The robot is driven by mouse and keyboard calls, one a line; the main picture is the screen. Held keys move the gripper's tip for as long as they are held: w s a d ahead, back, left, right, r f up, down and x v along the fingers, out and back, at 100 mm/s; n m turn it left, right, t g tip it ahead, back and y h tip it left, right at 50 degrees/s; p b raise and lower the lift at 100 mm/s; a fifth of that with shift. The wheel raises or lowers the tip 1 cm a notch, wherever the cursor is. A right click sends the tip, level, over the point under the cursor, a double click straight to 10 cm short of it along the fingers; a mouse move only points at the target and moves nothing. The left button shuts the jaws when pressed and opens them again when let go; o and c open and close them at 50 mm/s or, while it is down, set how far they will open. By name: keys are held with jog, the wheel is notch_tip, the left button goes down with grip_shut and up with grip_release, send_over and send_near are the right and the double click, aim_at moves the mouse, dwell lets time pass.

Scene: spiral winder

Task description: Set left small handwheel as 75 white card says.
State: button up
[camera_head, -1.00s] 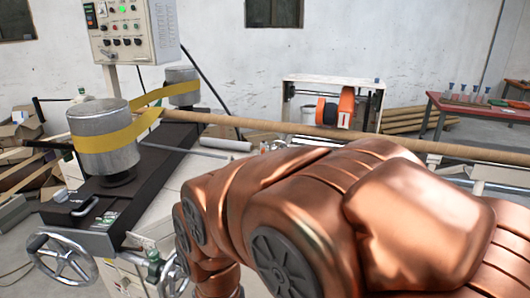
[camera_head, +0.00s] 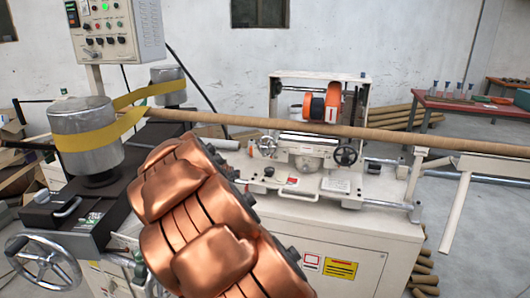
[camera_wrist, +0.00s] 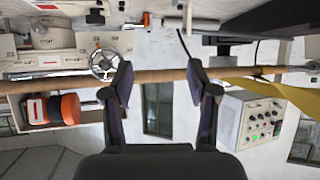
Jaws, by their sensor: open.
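In the head view, a small silver handwheel (camera_head: 267,145) sits at the left of the white machine's carriage (camera_head: 305,150). A small dark handwheel (camera_head: 346,155) sits at its right. A silver spoked handwheel shows in the upside-down wrist view (camera_wrist: 103,64), close to one finger of my gripper (camera_wrist: 158,75). The gripper is open and empty, and contact with the wheel cannot be seen. A white card-like plate (camera_head: 335,185) lies on the machine bed; no writing on it is readable. In the head view my copper arm shows, but the gripper is hidden.
A long brown tube (camera_head: 400,136) crosses above the carriage, and also lies behind the fingers in the wrist view (camera_wrist: 160,76). An orange-black roller (camera_head: 318,107) hangs over it. A yellow belt (camera_head: 95,138) wraps drums at left. A large handwheel (camera_head: 45,262) stands front left.

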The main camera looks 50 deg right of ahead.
aim_at(264, 150)
jog(key=shift+w+d+m+h+p, duration=0.15)
jog(key=shift+w+d+m+h, duration=0.75)
jog(key=shift+d, duration=2.85)
jog(key=shift+w+d+m+h+p, duration=0.4)
jog(key=shift+d+h, duration=1.05)
jog(key=shift+d, duration=2.25)
jog(key=shift+w+d+m+h+b, duration=0.1)
jog(key=shift+w+d+m+h, duration=0.6)
jog(key=shift+d, duration=3.05)
jog(key=shift+w+n+h, duration=0.1)
jog(key=shift+n+h, duration=0.2)
jog(key=shift+h, duration=0.15)
jog(key=shift+f, duration=0.1)
grip_shut()
